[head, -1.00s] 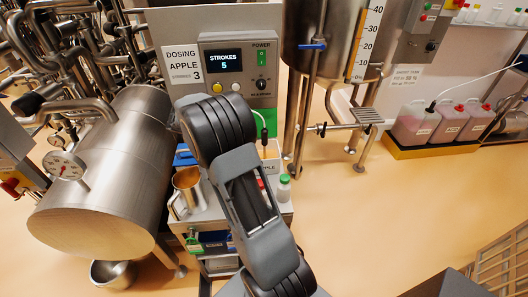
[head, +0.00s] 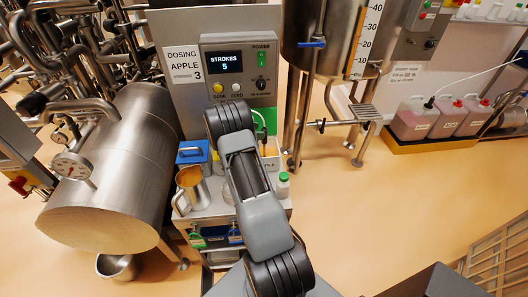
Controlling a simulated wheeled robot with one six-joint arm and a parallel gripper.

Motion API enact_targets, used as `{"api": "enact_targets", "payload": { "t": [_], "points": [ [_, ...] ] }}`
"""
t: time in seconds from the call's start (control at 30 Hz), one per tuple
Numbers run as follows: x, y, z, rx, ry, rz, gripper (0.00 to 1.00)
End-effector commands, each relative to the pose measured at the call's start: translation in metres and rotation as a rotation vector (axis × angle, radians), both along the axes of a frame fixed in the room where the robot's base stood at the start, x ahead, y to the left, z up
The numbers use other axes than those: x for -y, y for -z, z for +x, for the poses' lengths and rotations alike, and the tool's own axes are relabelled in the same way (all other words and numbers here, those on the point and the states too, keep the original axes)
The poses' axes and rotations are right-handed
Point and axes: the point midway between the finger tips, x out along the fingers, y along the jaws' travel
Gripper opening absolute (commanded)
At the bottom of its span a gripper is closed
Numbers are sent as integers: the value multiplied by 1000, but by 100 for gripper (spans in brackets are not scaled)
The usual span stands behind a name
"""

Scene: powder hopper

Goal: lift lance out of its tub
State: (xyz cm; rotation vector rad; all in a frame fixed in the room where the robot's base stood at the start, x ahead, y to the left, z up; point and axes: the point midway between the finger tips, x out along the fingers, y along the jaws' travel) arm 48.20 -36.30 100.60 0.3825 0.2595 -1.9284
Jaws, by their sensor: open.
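A pale tub (head: 269,165) with a partly covered label ending in "PLE" stands on the cart below the dosing panel. My arm covers its left side. A thin dark lance (head: 265,142) with a green line beside it appears to stand upright in the tub; its lower end is hidden. My arm reaches over the cart just left of the lance. My gripper is hidden behind my own arm links, so I cannot see its jaws or any contact with the lance.
A steel jug (head: 191,187) and a blue box (head: 193,153) stand left of my arm on the cart. A green-capped bottle (head: 283,185) stands at the right. The dosing panel (head: 238,72) rises behind.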

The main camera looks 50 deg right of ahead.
Motion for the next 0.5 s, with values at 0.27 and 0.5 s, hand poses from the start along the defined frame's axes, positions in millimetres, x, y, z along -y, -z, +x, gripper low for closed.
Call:
{"api": "enact_targets", "payload": {
  "t": [0.27, 0.5],
  "points": [
    [18, 5, -8, -1, 3, 1, 58],
    [43, 18, -18, 1, 1, 0, 58]
  ]
}}
